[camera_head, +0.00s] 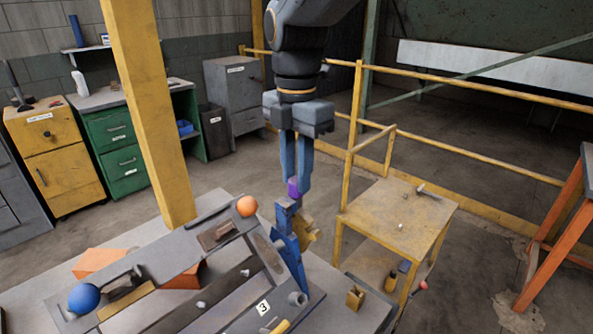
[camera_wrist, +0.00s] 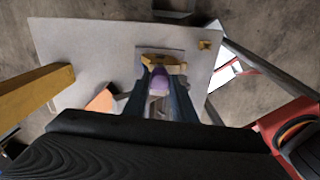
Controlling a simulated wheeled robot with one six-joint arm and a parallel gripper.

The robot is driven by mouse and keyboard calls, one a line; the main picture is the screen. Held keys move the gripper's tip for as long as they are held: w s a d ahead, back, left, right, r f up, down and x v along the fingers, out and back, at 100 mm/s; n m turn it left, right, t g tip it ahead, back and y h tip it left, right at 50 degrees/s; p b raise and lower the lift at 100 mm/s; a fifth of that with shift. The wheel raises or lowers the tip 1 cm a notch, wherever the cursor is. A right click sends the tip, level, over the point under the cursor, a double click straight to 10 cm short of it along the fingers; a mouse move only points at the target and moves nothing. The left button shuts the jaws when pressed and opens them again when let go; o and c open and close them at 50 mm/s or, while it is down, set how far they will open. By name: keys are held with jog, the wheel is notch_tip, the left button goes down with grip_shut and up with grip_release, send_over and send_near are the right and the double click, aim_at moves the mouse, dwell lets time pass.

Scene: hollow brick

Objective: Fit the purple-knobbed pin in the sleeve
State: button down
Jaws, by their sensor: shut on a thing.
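The purple knob (camera_head: 293,187) of the pin is between the fingertips of my gripper (camera_head: 297,188). My gripper points straight down and is shut on the knob. The purple knob also shows in the wrist view (camera_wrist: 146,79), between the two blue fingers. The pin's shaft is not clearly seen below the knob. A blue upright bracket (camera_head: 286,222) stands right under the knob, with a brass-coloured block (camera_head: 308,232) beside it. The brass block also shows beyond the fingertips in the wrist view (camera_wrist: 163,62). I cannot tell which part is the sleeve, or whether the pin is inside it.
A grey fixture (camera_head: 175,262) with an orange ball (camera_head: 246,206) and a blue ball (camera_head: 84,298) lies on the grey table (camera_head: 345,312), left of my gripper. A yellow post (camera_head: 150,110) rises behind it. A yellow cart (camera_head: 398,215) stands to the right.

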jog(key=shift+f, duration=0.1)
jog(key=c, duration=1.4)
grip_release()
jog(key=shift+r+b, duration=0.85)
jog(key=shift+r, duration=3.1)
jog(key=s+d+f+m, duration=0.2)
jog(key=d+f+m, duration=0.5)
jog(key=f+m, duration=0.1)
jog(key=s+d+f+m, duration=0.3)
jog(key=d+f+m, duration=0.4)
jog(key=m, duration=0.3)
jog(key=s+d+f+m+t, duration=0.1)
jog(key=s+d+f+m, duration=0.1)
jog(key=d+f+m, duration=0.5)
notch_tip(320, 180, down, 3)
jog(key=shift+s+d+r+m, duration=0.1)
jog(key=shift+s+m, duration=0.05)
jog(key=shift+m, duration=0.85)
